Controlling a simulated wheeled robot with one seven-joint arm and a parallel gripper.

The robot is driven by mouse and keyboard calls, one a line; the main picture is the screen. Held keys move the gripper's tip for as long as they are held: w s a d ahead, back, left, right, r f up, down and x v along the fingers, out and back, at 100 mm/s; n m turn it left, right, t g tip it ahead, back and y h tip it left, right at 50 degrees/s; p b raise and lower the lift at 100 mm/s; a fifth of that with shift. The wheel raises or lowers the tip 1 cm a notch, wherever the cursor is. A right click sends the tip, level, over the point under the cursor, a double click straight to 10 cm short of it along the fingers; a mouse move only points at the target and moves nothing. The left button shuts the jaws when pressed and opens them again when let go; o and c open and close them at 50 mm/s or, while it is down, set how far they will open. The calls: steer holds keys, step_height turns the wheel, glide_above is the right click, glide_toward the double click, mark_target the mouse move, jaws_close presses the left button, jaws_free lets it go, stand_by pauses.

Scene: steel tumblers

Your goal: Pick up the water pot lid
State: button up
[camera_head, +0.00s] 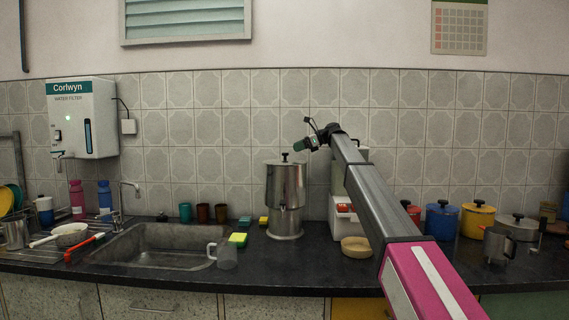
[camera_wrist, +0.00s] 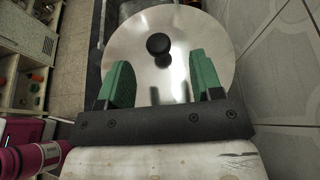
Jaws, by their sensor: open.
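The water pot (camera_head: 286,200) is a tall steel cylinder with a tap, standing on the dark counter behind the sink's right side. Its lid (camera_head: 287,162) is on top, with a black knob (camera_head: 285,156). In the wrist view the lid (camera_wrist: 206,38) is a shiny round disc with the black knob (camera_wrist: 158,44) near its middle. My gripper (camera_head: 308,143) is just above and right of the lid in the head view. In the wrist view my gripper (camera_wrist: 158,75) has two green fingers wide apart, with nothing between them; the knob shows beyond their tips.
A white and red appliance (camera_head: 343,212) stands close to the pot's right, partly behind my arm. A tiled wall (camera_head: 225,130) is close behind. A wooden bowl (camera_head: 356,247) is in front right.

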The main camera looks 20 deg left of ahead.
mark_target(285, 158)
steer(key=shift+f+x, duration=0.2)
steer(key=shift+x, duration=3.2)
steer(key=shift+s+d, duration=0.15)
steer(key=c, duration=1)
